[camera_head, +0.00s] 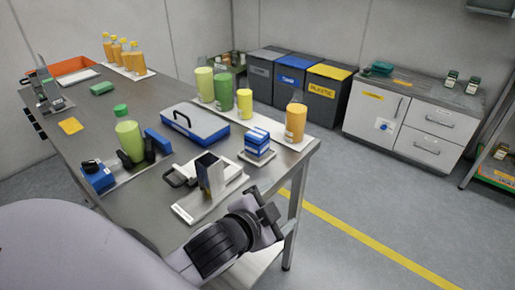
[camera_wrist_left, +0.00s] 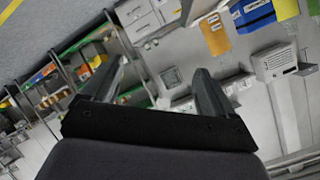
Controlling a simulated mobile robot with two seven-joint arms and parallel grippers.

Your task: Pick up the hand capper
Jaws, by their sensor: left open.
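I cannot tell for sure which thing is the hand capper. One candidate is a blue tool with a black knob (camera_head: 98,176) at the table's near left, beside a green bottle (camera_head: 129,142). Another is an upright dark and grey block (camera_head: 210,174) on a white board, with a black loop handle (camera_head: 180,177) to its left. My left gripper (camera_head: 268,212) is open and empty off the table's near right edge, to the right of both and touching neither. Its two spread fingers show in the left wrist view (camera_wrist_left: 164,80), with nothing between them. My right gripper is not in view.
A blue case (camera_head: 195,125), a small blue-white stack (camera_head: 257,146) and filled bottles (camera_head: 223,92) crowd the steel table (camera_head: 90,126). Lidded bins (camera_head: 327,95) and a grey cabinet (camera_head: 399,128) stand behind.

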